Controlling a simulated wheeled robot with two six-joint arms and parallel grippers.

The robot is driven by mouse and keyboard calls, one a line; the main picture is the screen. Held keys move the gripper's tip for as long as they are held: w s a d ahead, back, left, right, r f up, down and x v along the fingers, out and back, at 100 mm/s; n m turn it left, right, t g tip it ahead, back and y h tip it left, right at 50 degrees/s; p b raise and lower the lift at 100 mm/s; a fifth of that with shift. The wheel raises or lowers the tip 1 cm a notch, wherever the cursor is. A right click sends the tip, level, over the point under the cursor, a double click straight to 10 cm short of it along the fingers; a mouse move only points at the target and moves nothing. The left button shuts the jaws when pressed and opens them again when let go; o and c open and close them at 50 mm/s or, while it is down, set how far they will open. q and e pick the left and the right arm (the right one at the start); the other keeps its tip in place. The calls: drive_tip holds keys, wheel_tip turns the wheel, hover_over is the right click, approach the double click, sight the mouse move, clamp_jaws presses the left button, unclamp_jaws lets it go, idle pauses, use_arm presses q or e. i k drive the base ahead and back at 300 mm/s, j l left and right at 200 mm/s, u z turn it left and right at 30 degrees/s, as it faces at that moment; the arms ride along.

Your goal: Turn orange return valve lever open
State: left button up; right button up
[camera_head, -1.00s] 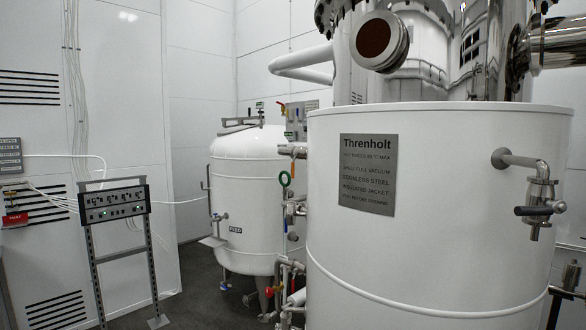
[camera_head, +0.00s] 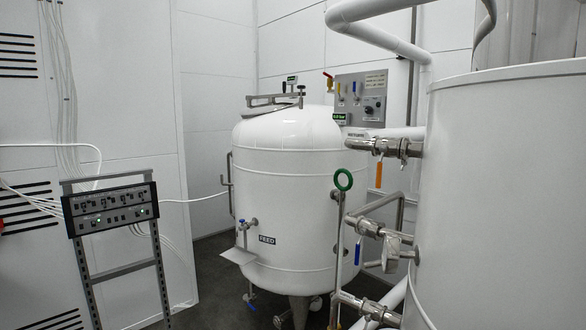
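An orange lever (camera_head: 379,175) hangs straight down from a steel valve (camera_head: 384,147) on the pipe at the right of the middle, beside the large white tank. Neither of my grippers is in view, and nothing of mine touches the lever.
The white FEED tank (camera_head: 290,190) stands in the middle, the large white tank (camera_head: 500,200) at the right. A control stand (camera_head: 110,208) is at the left. Low pipes with a blue lever (camera_head: 358,250) and a green ring handle (camera_head: 343,180) lie before the FEED tank. Dark floor (camera_head: 222,290) shows between.

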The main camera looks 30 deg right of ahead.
sight(383, 148)
drive_tip(key=i+z, duration=0.15)
drive_tip(key=i, duration=0.3)
drive_tip(key=i+j+z, duration=0.15)
drive_tip(key=i, duration=0.3)
drive_tip(key=i+j+z, duration=0.1)
drive_tip(key=i, duration=0.35)
drive_tip(key=i+z, duration=0.25)
drive_tip(key=z, duration=0.25)
drive_tip(key=i+z, duration=0.2)
drive_tip(key=z, duration=0.25)
drive_tip(key=i+j+z, duration=0.2)
drive_tip(key=z, duration=0.3)
drive_tip(key=i+j+z, duration=0.2)
drive_tip(key=z, duration=0.3)
drive_tip(key=i+j+z, duration=0.1)
drive_tip(key=j+z, duration=0.2)
drive_tip(key=z, duration=0.2)
drive_tip(key=i+j+z, duration=0.1)
drive_tip(key=j+z, duration=0.35)
drive_tip(key=l, duration=0.1)
